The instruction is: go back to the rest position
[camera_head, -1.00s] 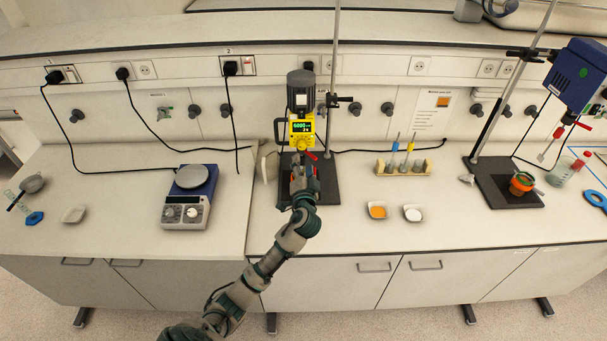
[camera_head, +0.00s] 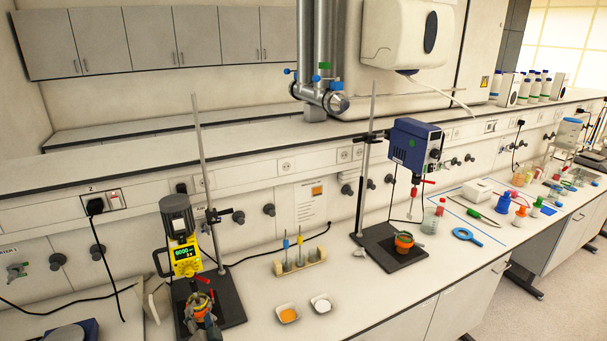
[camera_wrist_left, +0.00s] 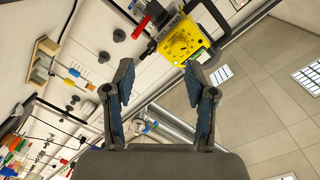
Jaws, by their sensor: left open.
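My left gripper (camera_head: 203,318) shows at the bottom edge of the head view, in front of the yellow-and-grey mixer (camera_head: 184,252) on its dark stand base (camera_head: 230,297). In the left wrist view its two fingers (camera_wrist_left: 166,80) are spread apart with nothing between them. The mixer's yellow housing (camera_wrist_left: 183,42) is beyond the fingertips there. An orange-brown vessel (camera_head: 199,301) seems to be under the mixer, partly hidden by the gripper, and I cannot tell whether they touch. My right gripper is not in view.
A rack with tubes (camera_head: 299,262) and two small dishes, orange (camera_head: 288,314) and white (camera_head: 321,304), stand to the right. Further right is a blue stirrer (camera_head: 416,145) on a stand. Bare benchtop lies around the dishes.

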